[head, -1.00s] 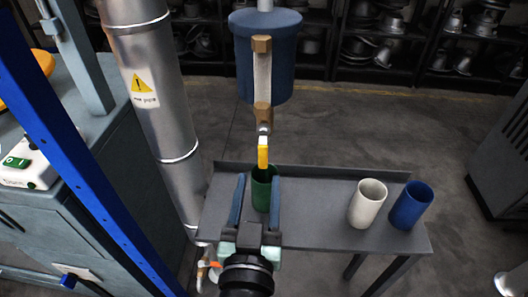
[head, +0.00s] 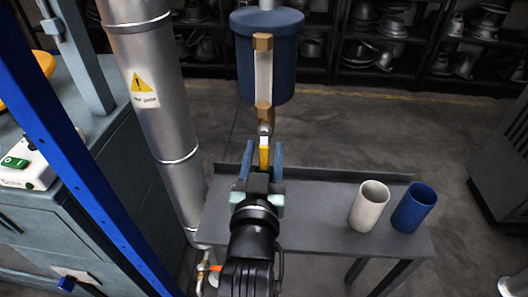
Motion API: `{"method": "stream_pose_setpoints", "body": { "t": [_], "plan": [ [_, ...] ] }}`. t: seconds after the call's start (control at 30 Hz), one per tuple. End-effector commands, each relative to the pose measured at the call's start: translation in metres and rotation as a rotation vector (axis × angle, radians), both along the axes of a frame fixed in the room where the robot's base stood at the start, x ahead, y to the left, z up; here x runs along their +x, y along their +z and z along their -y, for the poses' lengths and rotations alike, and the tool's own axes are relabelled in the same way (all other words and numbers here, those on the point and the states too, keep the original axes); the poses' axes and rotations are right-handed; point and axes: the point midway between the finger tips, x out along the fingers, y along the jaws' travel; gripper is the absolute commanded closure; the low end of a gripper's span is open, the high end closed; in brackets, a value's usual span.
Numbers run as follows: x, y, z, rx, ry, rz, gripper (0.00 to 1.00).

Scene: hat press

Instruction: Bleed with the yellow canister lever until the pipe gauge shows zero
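The blue canister (head: 267,85) hangs at the top middle, with a pale sight tube (head: 263,75) between two brass fittings on its front. The yellow lever (head: 264,153) points down from a small valve under the lower fitting. My gripper (head: 262,157) is open, its blue fingers spread on either side of the lever in the picture. I cannot tell whether either finger touches it. No readable pipe gauge is in view. The green cup is hidden behind my gripper.
A grey side table (head: 320,222) stands below the canister, bearing a white cup (head: 369,207) and a blue cup (head: 412,207) on its right. A silver pipe (head: 160,100) and a blue post (head: 75,150) stand at left. Shelves of metal hat forms line the back.

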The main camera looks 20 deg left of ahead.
Motion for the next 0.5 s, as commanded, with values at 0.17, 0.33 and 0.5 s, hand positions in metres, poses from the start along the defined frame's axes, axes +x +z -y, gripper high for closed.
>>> {"method": "stream_pose_setpoints", "body": {
  "t": [0.17,0.33,0.5],
  "plan": [
    [-0.0002,-0.0001,0.0001,0.000,0.000,0.000,0.85],
    [-0.0003,-0.0001,0.0001,0.000,0.000,0.000,1.00],
    [-0.0004,-0.0001,0.0001,0.000,0.000,0.000,1.00]
  ]
}}
